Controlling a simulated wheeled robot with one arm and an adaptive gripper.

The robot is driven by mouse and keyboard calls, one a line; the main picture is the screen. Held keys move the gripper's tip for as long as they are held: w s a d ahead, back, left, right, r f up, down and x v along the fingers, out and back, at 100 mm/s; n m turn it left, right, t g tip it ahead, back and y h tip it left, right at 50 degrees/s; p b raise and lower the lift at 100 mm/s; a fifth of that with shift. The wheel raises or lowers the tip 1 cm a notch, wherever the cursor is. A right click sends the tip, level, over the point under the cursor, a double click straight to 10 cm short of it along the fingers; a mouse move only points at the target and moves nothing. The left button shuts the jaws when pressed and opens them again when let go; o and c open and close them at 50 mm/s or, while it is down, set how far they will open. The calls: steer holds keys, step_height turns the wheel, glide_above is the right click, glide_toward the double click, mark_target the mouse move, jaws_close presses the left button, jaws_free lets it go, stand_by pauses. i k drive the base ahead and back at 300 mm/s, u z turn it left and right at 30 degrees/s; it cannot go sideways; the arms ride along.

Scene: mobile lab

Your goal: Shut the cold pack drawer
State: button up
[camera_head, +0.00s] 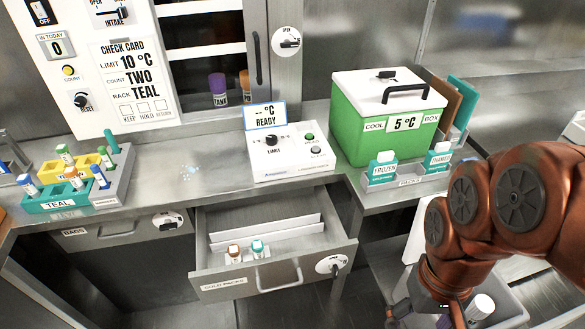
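The cold pack drawer (222,287), labelled on its front, is pulled out below the counter. Its bar handle (279,281) is on the front, with a round dial (332,264) to the right. Inside the drawer are white dividers (265,230) and two small vials, one with a brown cap (234,250) and one teal (257,246). My orange arm comes in from the right. My gripper (445,318) is at the bottom edge, right of the drawer and apart from it. It is partly cut off, and its fingers cannot be made out.
A green cool box (370,137) and a white reader box (290,167) stand on the counter above. Tube racks (62,196) are at left. A closed bags drawer (120,234) is left of the open drawer. A grey bin (512,306) with a white item is by my gripper.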

mark_target(302, 229)
steer(key=z, duration=1.9)
steer(key=k, duration=1.2)
steer(key=u, duration=1.8)
steer(key=i, duration=0.5)
steer(key=u, duration=0.05)
